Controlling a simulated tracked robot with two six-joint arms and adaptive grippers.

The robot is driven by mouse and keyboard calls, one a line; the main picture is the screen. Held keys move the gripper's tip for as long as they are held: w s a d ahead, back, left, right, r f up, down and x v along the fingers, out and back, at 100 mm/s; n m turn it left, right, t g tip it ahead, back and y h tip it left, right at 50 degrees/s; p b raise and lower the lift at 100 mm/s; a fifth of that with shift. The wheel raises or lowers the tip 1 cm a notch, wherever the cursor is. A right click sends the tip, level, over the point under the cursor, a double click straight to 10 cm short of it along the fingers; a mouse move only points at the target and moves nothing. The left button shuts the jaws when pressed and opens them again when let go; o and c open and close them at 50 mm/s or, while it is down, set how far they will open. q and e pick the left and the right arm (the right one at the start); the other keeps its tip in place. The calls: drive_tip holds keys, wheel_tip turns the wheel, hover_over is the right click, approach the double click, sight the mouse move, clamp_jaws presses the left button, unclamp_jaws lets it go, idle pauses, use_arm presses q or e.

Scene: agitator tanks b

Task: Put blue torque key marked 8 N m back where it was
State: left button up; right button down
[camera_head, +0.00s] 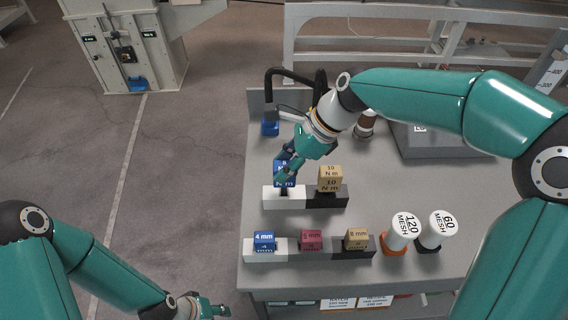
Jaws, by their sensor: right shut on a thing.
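The blue torque key marked N m (286,181) is upright at the white half of the rear holder (271,198). A dark stem or slot shows just below its block; I cannot tell whether it is fully seated. My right gripper (287,167) reaches in from the upper right and is shut on the blue key, covering part of its top and label. The tan torque key marked 10 N m (330,178) stands beside it in the black half of the holder. My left gripper (212,309) is low at the bottom edge, left of the table, its fingers unclear.
A front row on the grey table (375,192) holds keys marked 4 mm (264,240), 5 mm (311,239) and 8 mm (357,238). White containers marked 120 mesh (405,226) and 60 mesh (437,228) stand at right. A black bent fixture (291,74) rises behind my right gripper.

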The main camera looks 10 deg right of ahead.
drive_tip(key=c, duration=0.8)
unclamp_jaws()
drive_tip(key=shift+o, duration=0.2)
drive_tip(key=p+v, duration=0.1)
drive_tip(key=v, duration=1.1)
